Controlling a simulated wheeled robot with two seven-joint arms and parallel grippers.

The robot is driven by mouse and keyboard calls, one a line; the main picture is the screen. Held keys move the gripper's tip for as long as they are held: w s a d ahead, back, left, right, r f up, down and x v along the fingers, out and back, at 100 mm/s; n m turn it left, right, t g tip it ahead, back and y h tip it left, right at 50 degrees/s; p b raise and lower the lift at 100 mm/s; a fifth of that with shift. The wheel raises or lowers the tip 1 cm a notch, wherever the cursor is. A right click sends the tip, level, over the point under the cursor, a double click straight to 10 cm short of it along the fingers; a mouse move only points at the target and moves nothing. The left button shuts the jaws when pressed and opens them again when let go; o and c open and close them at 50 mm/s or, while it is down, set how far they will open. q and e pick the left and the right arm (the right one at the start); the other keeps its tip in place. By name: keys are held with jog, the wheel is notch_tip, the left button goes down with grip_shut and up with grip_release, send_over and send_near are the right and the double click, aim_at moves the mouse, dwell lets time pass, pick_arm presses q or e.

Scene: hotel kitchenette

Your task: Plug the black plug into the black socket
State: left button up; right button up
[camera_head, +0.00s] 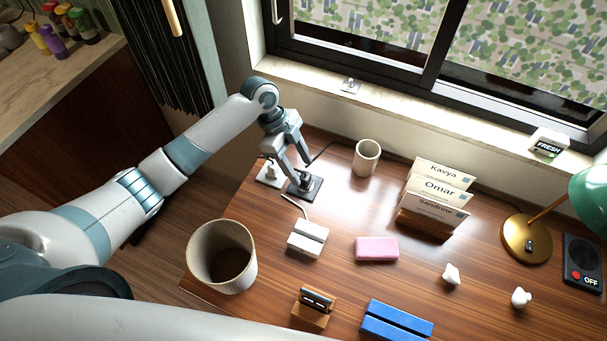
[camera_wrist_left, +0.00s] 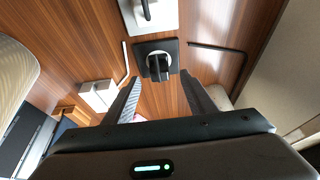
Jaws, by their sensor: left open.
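The black socket (camera_head: 314,187) is a square black plate on the desk, below my left gripper (camera_head: 299,169). In the left wrist view the black socket (camera_wrist_left: 171,45) has a pale round centre. The black plug (camera_wrist_left: 157,69) stands at that centre and looks seated there, though its depth is hard to tell. My left gripper (camera_wrist_left: 160,79) is open, with its fingertips apart on either side of the plug and not visibly touching it. In the head view the gripper mostly hides the plug. My right gripper is not in view.
A black cable (camera_wrist_left: 218,49) lies nearby. A cup (camera_head: 367,158), a white block (camera_head: 307,239), a bin (camera_head: 222,256) and a card holder (camera_head: 427,224) stand around.

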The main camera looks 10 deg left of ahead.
pick_arm(q)
jog(key=b+v, duration=0.2)
jog(key=v, duration=1)
jog(key=shift+r+b, duration=0.25)
jog(key=shift+b, duration=0.05)
jog(key=shift+a+f, duration=0.1)
